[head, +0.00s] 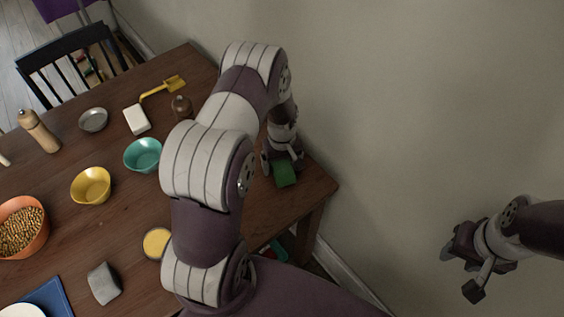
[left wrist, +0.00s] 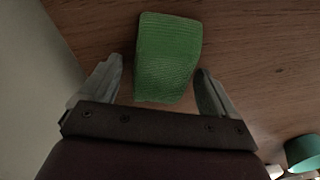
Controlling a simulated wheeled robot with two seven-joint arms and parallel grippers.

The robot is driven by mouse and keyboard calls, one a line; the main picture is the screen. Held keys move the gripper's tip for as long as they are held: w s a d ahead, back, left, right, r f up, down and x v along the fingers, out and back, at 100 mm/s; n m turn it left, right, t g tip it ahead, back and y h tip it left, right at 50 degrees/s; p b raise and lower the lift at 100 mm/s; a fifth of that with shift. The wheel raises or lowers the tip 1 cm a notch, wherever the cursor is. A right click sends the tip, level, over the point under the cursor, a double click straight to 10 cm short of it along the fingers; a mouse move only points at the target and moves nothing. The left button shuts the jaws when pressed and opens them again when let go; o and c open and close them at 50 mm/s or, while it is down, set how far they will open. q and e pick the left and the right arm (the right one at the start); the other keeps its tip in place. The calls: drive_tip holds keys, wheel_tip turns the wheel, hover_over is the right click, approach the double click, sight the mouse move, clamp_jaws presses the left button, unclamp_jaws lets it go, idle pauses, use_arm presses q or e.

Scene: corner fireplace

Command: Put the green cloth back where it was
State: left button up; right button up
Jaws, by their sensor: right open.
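The green cloth (head: 285,174) lies on the wooden table near its right end, close to the wall. In the left wrist view the cloth (left wrist: 168,57) is a folded ribbed block, with its near end between my left gripper's fingers. My left gripper (head: 281,162) points down at it. In the left wrist view the fingers of my left gripper (left wrist: 160,75) are spread, with a clear gap on the cloth's left and a narrow one on its right. My right gripper (head: 470,258) is open and empty, off the table beside the wall.
The table (head: 110,235) holds a teal bowl (head: 142,155), a yellow bowl (head: 91,186), an orange bowl (head: 24,228), a grey block (head: 104,284) and a white block (head: 136,119). My left arm hides the table's middle. The wall bounds the right side.

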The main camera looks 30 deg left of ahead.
sight(283, 165)
use_arm(q)
wheel_tip(283, 165, up, 13)
drive_tip(key=s+d+r+m, duration=0.3)
drive_tip(key=s+d+m, duration=0.1)
drive_tip(key=s, duration=0.3)
drive_tip(key=s+d+r+m+t, duration=0.1)
drive_tip(key=s+d+r+m, duration=0.2)
drive_tip(key=s+d+m, duration=0.1)
drive_tip(key=s+m, duration=0.1)
drive_tip(key=s, duration=0.1)
drive_tip(key=shift+s+d+r, duration=0.15)
drive_tip(key=shift+s+d, duration=0.1)
drive_tip(key=shift+s, duration=0.15)
drive_tip(key=shift+s, duration=0.1)
